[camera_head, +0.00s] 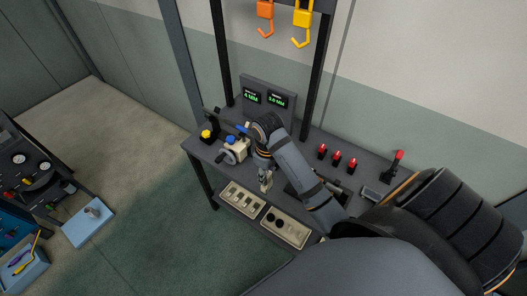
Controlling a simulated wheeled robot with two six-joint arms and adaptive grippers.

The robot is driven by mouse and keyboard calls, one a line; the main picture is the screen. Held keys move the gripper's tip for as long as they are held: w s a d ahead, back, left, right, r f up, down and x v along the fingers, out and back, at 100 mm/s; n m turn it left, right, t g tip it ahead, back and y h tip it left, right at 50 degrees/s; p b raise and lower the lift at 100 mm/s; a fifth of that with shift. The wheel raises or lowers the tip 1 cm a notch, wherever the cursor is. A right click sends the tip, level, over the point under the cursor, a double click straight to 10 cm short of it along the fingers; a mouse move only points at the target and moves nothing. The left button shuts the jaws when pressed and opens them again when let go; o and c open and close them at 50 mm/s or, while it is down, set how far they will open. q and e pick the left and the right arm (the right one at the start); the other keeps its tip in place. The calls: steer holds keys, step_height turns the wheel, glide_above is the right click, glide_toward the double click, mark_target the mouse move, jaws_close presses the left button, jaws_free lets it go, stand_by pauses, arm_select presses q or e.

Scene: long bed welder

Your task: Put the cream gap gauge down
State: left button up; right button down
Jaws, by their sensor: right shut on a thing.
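My right gripper (264,173) points down over the front edge of the dark grey workbench (316,146). It is shut on the small cream gap gauge (267,183), whose lower end shows below the fingers. The picture is too small to tell whether the gauge touches the bench. My right arm comes in from the lower right and hides part of the bench top. My left gripper is not in view.
A cream device with blue handles (234,150) and a yellow-topped knob (207,135) stand left of the gripper. Red levers (337,160) stand on the right. A display panel (268,98) stands behind. Cream panels (242,200) sit below the front edge. Hooks (302,25) hang above.

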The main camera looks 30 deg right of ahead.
steer(key=w+d+f+b, duration=0.5)
steer(key=w+d+f, duration=0.1)
steer(key=w+f, duration=0.5)
steer(key=shift+d+f, duration=0.2)
steer(key=shift+f, duration=0.65)
steer(key=c, duration=1.3)
jaws_free()
steer(key=shift+f, duration=0.1)
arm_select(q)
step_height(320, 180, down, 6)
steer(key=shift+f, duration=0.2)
arm_select(e)
steer(key=shift+o, duration=0.2)
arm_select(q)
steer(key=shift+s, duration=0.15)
